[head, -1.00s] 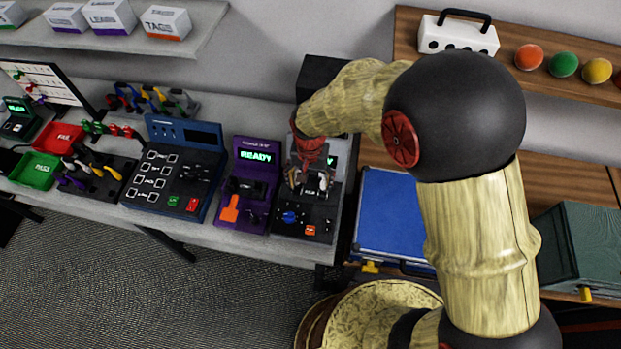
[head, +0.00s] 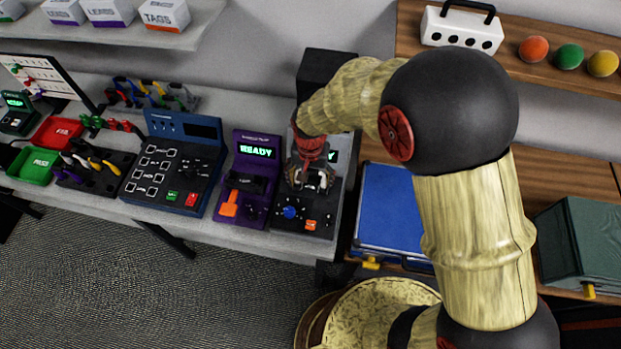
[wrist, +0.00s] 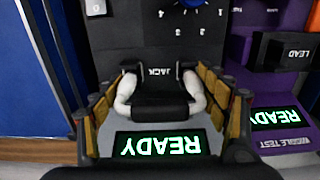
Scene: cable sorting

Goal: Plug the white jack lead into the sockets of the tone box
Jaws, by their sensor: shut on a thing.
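The black tone box (head: 327,206) stands at the right end of the bench, with a blue dial and a lit READY screen. In the wrist view its JACK block (wrist: 155,72) lies between my fingers. My gripper (head: 310,181) is low over the tone box, pointing down; it also shows in the wrist view (wrist: 160,88). It is shut on the white jack lead (wrist: 196,91), whose white parts show at both sides of the block, against the fingers. The lead's middle and the sockets are hidden, so I cannot tell whether the plugs are seated.
The purple cable tester (head: 258,190) stands close on the left, with its LEAD block (wrist: 290,52). A blue tester (head: 160,190) is further left, beyond it a green tray (head: 35,166) and red tray (head: 58,132). A blue case (head: 390,215) lies to the right.

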